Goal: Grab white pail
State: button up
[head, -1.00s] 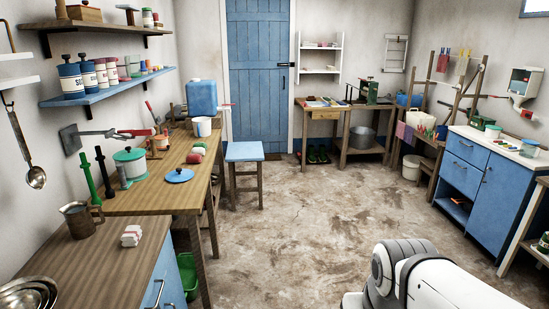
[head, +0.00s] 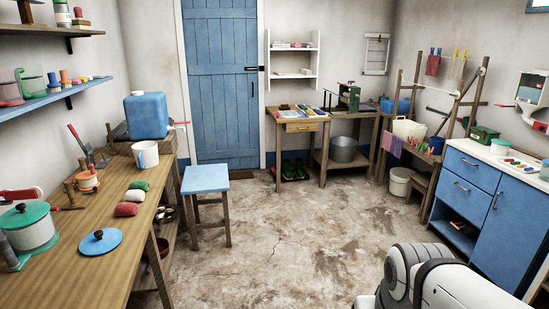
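A white pail (head: 399,181) stands upright on the floor at the right of the head view, below the wooden rack. A larger cream-white container (head: 409,131) stands above it on the rack; I cannot tell if it is a pail. My gripper is out of view; only a white and grey link of my arm shows at the lower right.
A blue-topped stool (head: 205,179) stands beside the left workbench (head: 95,240). A back table (head: 298,115) has a grey metal tub (head: 343,150) on its lower shelf. A blue cabinet (head: 480,195) lines the right. The middle floor is clear.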

aim_at(145, 153)
jog(key=u, duration=0.1)
jog(key=i, duration=1.6)
jog(key=u, duration=0.75)
jog(key=i, duration=1.5)
jog(key=u, duration=1.15)
jog(key=i, duration=0.9)
jog(key=u, duration=0.45)
